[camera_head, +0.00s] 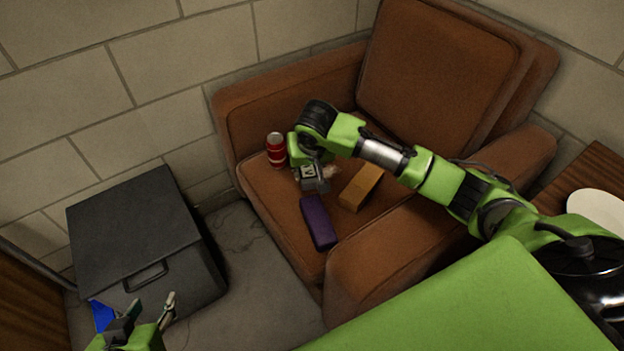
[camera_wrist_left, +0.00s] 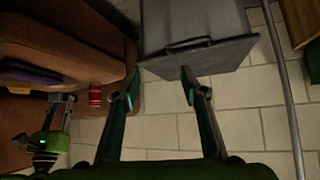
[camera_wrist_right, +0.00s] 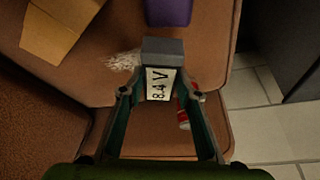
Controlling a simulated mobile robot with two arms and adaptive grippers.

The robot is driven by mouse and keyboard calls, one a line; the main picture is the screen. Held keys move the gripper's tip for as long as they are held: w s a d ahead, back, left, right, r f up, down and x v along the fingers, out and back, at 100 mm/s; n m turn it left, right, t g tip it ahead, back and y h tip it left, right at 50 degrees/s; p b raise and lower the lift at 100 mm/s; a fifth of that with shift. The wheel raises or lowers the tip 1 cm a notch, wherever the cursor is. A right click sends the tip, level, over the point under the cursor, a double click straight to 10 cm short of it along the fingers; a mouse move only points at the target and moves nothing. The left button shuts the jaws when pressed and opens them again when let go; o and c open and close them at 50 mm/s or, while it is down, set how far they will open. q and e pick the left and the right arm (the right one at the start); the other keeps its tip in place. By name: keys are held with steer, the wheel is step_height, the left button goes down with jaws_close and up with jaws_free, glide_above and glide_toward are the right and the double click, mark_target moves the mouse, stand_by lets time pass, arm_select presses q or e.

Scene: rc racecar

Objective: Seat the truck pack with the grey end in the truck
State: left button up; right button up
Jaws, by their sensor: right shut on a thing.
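My right gripper (camera_head: 306,163) is above the armchair seat, shut on a pack (camera_head: 309,173). In the right wrist view the pack (camera_wrist_right: 160,83) shows a white label reading "8.4 V". Its grey end (camera_wrist_right: 163,49) points away from my gripper. I cannot tell whether the pack touches the seat. My left gripper (camera_head: 148,312) is at the lower left of the head view, in front of the dark box. In the left wrist view it (camera_wrist_left: 160,90) is open, with nothing between its fingers. I cannot make out the truck in any view.
The brown armchair (camera_head: 285,215) holds a red can (camera_head: 276,150), a purple block (camera_head: 318,222) and an orange-brown box (camera_head: 361,187). A dark lidded box (camera_head: 135,225) stands on the floor at left. A partly hidden blue thing (camera_head: 103,315) is beside my left gripper. Bare floor (camera_head: 255,290) lies between.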

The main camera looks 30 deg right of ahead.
mark_target(312, 177)
steer(key=shift+w+d+f+b, duration=0.25)
steer(key=shift+d+f, duration=0.1)
steer(key=shift+f, duration=0.15)
steer(key=shift+w+d+f+b, duration=0.1)
steer(key=shift+w+d+f, duration=0.1)
steer(key=shift+d+f, duration=0.25)
step_height(312, 177, down, 3)
steer(key=shift+f+b, duration=0.15)
steer(key=shift+b, duration=0.75)
arm_select(q)
steer(key=w+d+r+t+h, duration=0.1)
steer(key=w+r+t, duration=0.2)
steer(key=r, duration=0.3)
steer(key=w+d+r+t+h, duration=0.1)
steer(key=w+d+r+t, duration=0.1)
steer(key=w+r+t, duration=0.2)
step_height(312, 177, up, 3)
steer(key=shift+w+d+f+t, duration=0.1)
steer(key=shift+w+d+t, duration=0.1)
steer(key=shift+d+t, duration=0.1)
steer(key=shift+f, duration=0.15)
arm_select(e)
steer(key=shift+f, duration=0.2)
steer(key=o, duration=1.3)
steer(key=shift+f, duration=0.1)
steer(key=shift+c, duration=0.2)
arm_select(q)
steer(key=shift+s+a+f+g, duration=0.15)
steer(key=shift+f+g, duration=0.25)
steer(key=shift+f, duration=0.25)
